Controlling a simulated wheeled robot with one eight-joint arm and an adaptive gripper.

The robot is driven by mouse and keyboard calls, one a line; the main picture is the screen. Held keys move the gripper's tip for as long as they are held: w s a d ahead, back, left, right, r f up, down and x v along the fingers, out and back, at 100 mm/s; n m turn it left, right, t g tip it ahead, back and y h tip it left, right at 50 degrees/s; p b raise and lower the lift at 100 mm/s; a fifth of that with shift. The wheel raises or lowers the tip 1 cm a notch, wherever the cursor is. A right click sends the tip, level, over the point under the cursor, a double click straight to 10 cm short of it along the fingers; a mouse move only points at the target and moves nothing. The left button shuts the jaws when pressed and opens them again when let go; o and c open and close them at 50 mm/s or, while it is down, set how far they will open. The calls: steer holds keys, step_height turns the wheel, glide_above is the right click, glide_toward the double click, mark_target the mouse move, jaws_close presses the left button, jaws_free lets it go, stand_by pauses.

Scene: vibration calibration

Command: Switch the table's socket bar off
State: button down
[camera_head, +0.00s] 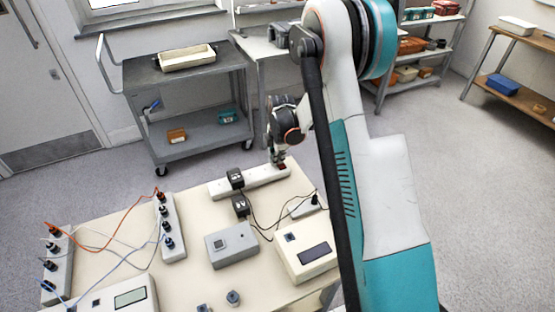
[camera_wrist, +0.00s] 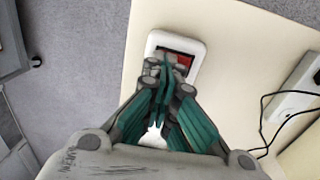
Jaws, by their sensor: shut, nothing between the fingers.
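The socket bar (camera_head: 225,188) is a long white bar lying along the far edge of the table (camera_head: 120,216). A black plug (camera_head: 235,178) sits in it. Its red switch (camera_wrist: 178,58) lies in a dark recess at the bar's right end, and the white end of the bar (camera_wrist: 195,46) shows around it in the wrist view. My gripper (camera_wrist: 168,62) is shut and empty, with its fingertips over the switch and hiding part of it. In the head view my gripper (camera_head: 279,160) is at the bar's right end. I cannot tell whether the fingertips touch the switch.
Two upright terminal strips (camera_head: 170,228) with cables stand on the left of the table. A grey box (camera_head: 232,245), a cream meter (camera_head: 305,252) and a small white block (camera_head: 306,207) with a black plug are nearer. A grey cart (camera_head: 190,95) stands behind the table.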

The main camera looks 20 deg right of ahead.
steer(key=shift+s+f, duration=0.1)
steer(key=shift+s, duration=0.7)
